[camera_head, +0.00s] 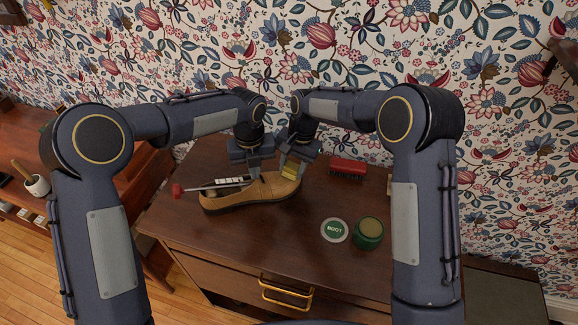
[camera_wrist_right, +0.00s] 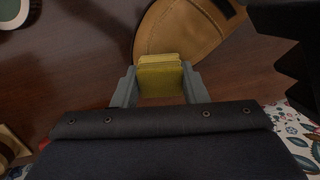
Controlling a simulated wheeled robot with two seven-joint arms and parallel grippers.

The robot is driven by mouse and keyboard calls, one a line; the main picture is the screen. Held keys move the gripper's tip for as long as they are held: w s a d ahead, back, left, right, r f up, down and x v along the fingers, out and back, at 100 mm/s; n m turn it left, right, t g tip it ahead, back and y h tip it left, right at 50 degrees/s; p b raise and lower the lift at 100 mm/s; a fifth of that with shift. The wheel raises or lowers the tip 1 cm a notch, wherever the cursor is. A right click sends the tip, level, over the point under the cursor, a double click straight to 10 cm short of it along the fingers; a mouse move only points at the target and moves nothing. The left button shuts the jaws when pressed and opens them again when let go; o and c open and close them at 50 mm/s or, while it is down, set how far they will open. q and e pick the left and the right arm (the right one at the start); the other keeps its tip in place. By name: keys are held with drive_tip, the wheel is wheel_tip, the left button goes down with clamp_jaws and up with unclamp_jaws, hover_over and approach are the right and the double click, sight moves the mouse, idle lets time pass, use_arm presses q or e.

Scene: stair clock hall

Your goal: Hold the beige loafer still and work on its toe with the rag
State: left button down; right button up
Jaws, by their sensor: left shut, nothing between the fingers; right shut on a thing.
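The beige loafer (camera_head: 240,197) lies on the dark wooden cabinet top, its toe to the right. Its toe also shows at the top of the right wrist view (camera_wrist_right: 185,32). My left gripper (camera_head: 254,174) is shut with nothing between its fingers, pointing down at the loafer's opening; whether it touches the shoe I cannot tell. My right gripper (camera_wrist_right: 160,90) is shut on the folded yellow rag (camera_wrist_right: 160,78). The rag also shows in the head view (camera_head: 291,170), at the loafer's toe. The rag overlaps the toe's edge in the wrist view; contact is unclear.
A red brush (camera_head: 348,168) lies at the back. A green jar (camera_head: 369,232) and a round lid marked BOOT (camera_head: 334,230) sit to the right of the loafer. A red-ended tool (camera_head: 178,190) lies left of it. The front of the cabinet top is clear.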

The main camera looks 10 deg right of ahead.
drive_tip(key=shift+d, duration=0.15)
drive_tip(key=shift+w+r, duration=0.1)
drive_tip(key=shift+r, duration=0.1)
drive_tip(key=shift+w+d+r, duration=0.1)
drive_tip(key=shift+d+r, duration=0.15)
drive_tip(key=shift+r, duration=0.85)
drive_tip(key=shift+d+r, duration=0.25)
drive_tip(key=shift+r, duration=0.85)
drive_tip(key=w+d+r, duration=0.2)
drive_tip(key=d+r, duration=0.1)
drive_tip(key=d, duration=0.3)
drive_tip(key=shift+d, duration=0.4)
